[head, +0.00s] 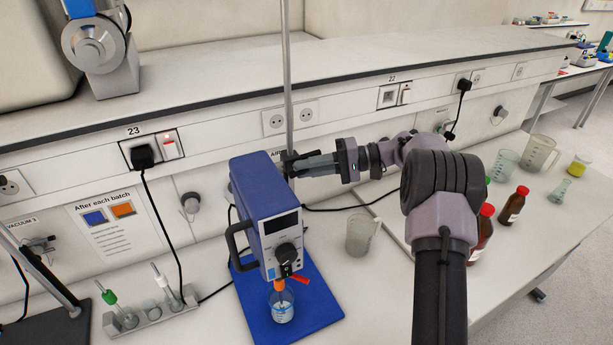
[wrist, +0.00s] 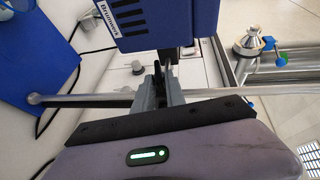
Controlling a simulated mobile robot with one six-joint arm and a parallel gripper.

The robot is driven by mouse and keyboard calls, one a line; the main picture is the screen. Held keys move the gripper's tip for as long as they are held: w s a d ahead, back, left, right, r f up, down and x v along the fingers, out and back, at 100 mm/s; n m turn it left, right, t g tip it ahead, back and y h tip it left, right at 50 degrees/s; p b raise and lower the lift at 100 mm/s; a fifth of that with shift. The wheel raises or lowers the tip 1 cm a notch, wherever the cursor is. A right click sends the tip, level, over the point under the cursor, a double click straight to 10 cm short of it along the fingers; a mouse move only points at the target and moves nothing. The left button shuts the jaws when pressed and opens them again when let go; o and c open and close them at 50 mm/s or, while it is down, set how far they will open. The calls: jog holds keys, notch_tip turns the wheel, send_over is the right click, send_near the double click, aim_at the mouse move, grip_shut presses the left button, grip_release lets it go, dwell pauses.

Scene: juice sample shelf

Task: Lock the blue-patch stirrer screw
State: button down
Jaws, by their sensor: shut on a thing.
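The blue stirrer (head: 264,205) stands over the blue patch (head: 318,304) on the bench, upright against a tall metal rod (head: 287,70). Its blue housing also fills the top of the wrist view (wrist: 170,18). My gripper (head: 292,164) reaches in from the right at the stirrer's upper back, beside the rod. In the wrist view my gripper (wrist: 158,84) is shut on a small dark piece, which appears to be the screw (wrist: 157,73). The fingers hide most of it, and I cannot tell how far it is turned. A small labelled jar (head: 281,306) is under the stirrer's orange collar (head: 279,285).
A clear jug (head: 361,234) stands right of the blue patch. Brown bottles (head: 513,205) and more glassware stand farther right. A black cable (head: 167,225) hangs from the wall socket.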

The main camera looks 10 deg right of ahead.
jog(key=shift+f+m+y+b, duration=0.4)
jog(key=shift+y+b, duration=0.5)
jog(key=shift+b, duration=0.4)
jog(key=shift+r, duration=0.1)
jog(key=c, duration=1.4)
grip_release()
jog(key=shift+d+b, duration=0.1)
jog(key=shift+b, duration=0.2)
